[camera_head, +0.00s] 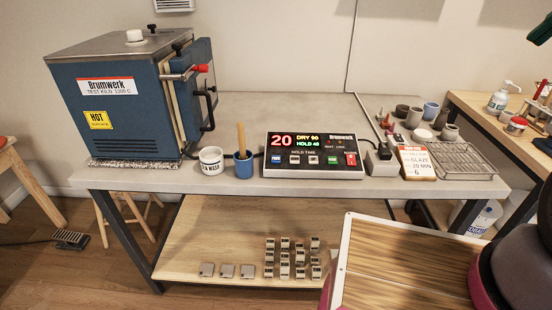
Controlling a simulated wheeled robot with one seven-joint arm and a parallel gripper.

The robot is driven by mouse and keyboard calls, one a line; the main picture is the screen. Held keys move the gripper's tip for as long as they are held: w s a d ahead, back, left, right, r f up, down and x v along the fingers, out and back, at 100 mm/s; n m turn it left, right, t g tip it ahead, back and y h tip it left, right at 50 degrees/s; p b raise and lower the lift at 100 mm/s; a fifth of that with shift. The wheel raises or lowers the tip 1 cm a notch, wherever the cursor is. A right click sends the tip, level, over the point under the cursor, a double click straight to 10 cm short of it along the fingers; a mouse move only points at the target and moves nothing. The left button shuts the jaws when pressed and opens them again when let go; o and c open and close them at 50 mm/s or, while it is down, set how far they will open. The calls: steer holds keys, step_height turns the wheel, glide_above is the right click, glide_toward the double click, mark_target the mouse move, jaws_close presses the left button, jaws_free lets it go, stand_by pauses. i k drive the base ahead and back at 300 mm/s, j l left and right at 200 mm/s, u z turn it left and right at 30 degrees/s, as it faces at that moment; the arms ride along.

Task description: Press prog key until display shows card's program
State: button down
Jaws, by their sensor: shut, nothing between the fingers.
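The controller (314,175) is a black and white box on the table, right of the kiln. Its display (293,141) shows a red 20, a yellow "DRY 90" and a green line that looks like "HOLD 40". A row of keys runs below: a blue key (276,160), grey ones, a green key (332,161) and a red switch (351,159). The key labels are too small to read, so I cannot tell which is prog. The card (417,163) stands right of the controller; it seems to read "GLAZE", "20" and "6". My gripper is not in view.
The blue kiln (125,108) stands at the left. A white cup (211,161) and a blue cup with a wooden stick (243,168) stand between kiln and controller. A wire rack (465,160) and small pots are at the right. Parts of my arm show at the right edge.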

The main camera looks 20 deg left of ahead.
mark_target(275, 160)
steer(key=i+l, duration=0.2)
steer(key=l, duration=0.15)
steer(key=i+l, duration=0.2)
steer(key=l, duration=0.2)
steer(key=u, duration=1.75)
